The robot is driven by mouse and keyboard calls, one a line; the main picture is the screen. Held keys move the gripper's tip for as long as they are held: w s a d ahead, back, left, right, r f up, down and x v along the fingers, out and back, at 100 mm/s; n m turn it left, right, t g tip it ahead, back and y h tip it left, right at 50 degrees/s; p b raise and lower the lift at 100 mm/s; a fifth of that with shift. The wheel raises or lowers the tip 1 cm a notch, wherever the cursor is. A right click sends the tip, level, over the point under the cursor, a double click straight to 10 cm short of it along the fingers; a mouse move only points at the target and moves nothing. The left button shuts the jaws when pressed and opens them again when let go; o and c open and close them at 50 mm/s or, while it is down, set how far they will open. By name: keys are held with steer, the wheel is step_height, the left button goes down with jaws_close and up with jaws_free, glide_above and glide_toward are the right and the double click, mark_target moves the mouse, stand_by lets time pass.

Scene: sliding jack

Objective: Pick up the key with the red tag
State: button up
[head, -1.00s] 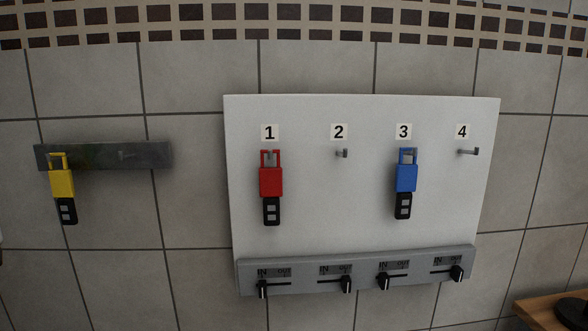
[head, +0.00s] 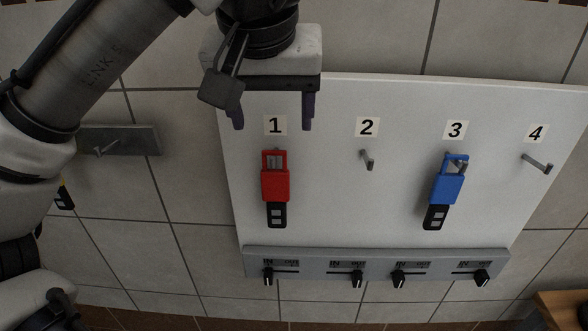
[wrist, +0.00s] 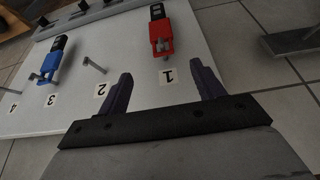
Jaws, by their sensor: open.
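The key with the red tag (head: 275,185) hangs on the hook under label 1 on the white board, its black end pointing down. It also shows in the wrist view (wrist: 161,36), where the picture is upside down. My gripper (head: 272,118) is open and empty, its two dark fingers around the height of label 1, above the red key and apart from it. In the wrist view my gripper (wrist: 158,83) has its fingertips on either side of the line to the red key.
A blue-tagged key (head: 447,185) hangs under label 3. Bare hooks stick out at 2 (head: 367,160) and 4 (head: 538,164). A grey strip of sliders (head: 376,265) runs below. A yellow-tagged key (head: 64,195) is mostly hidden by my arm. A wooden surface (head: 562,308) is at lower right.

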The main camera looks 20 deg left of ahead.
mark_target(276, 169)
steer(key=b+x, duration=0.1)
steer(key=x, duration=0.1)
steer(key=b+x, duration=0.1)
steer(key=x, duration=0.2)
steer(key=b+x, duration=0.1)
steer(key=x, duration=0.2)
steer(key=shift+s+a+f+b, duration=0.1)
steer(key=shift+s+f+b, duration=0.1)
steer(key=shift+s+b, duration=0.1)
steer(key=b+x, duration=0.4)
steer(key=x, duration=0.1)
steer(key=shift+w+a+f, duration=0.15)
steer(key=shift+w+f, duration=0.05)
steer(key=shift+c, duration=0.5)
steer(key=c, duration=1)
